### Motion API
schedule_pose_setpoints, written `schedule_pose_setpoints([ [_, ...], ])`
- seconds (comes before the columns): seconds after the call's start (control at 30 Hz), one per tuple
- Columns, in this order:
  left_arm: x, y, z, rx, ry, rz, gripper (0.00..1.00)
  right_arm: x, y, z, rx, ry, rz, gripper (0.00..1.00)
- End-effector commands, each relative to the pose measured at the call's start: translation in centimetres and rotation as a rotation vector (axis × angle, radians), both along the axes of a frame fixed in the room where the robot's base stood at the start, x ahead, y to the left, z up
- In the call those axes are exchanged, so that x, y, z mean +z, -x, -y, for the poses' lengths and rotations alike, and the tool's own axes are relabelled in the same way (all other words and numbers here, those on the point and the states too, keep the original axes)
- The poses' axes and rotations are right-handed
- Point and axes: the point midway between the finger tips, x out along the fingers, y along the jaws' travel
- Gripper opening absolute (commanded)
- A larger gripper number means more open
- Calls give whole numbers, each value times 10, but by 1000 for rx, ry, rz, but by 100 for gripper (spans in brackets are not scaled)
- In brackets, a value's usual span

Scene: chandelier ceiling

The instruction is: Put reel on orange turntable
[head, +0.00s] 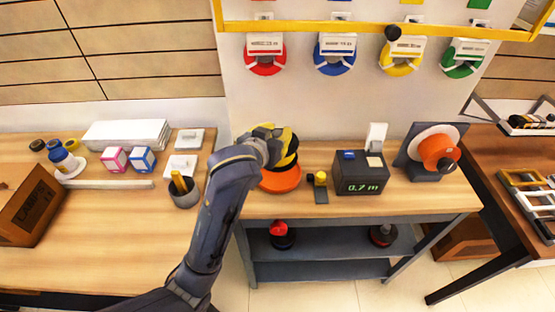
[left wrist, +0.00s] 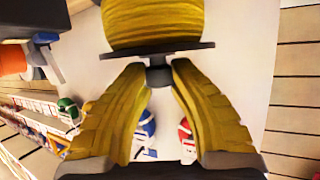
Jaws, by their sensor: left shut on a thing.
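The reel has yellow windings and dark flanges. In the head view the reel (head: 291,146) is partly hidden behind my left gripper (head: 268,142). The orange turntable (head: 281,181) sits on the workbench just below the reel. The two overlap in the picture, and I cannot tell whether they touch. In the left wrist view the reel (left wrist: 155,24) fills the top, and the yellow fingers of my left gripper (left wrist: 158,75) close on its dark hub end. My right gripper is not in view.
Right of the turntable stand a small yellow-topped device (head: 320,187), a dark meter box (head: 361,175) and an orange spool on a stand (head: 438,152). A dark pen cup (head: 184,192) is on the left table. Coloured spools hang on the wall under a yellow rail (head: 350,29).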

Motion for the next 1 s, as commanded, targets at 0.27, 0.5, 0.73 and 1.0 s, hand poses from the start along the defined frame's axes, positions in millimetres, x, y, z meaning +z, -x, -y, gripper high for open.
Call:
schedule_pose_setpoints([
  [0.27,-21,0,0,-1,2,1,0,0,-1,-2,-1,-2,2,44],
  [0.5,-48,0,0,-1,0,0,0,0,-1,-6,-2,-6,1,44],
  [0.73,-60,0,1,-1,3,2,0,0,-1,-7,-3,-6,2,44],
  [1.0,-60,0,1,-1,3,2,0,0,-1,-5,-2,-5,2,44],
])
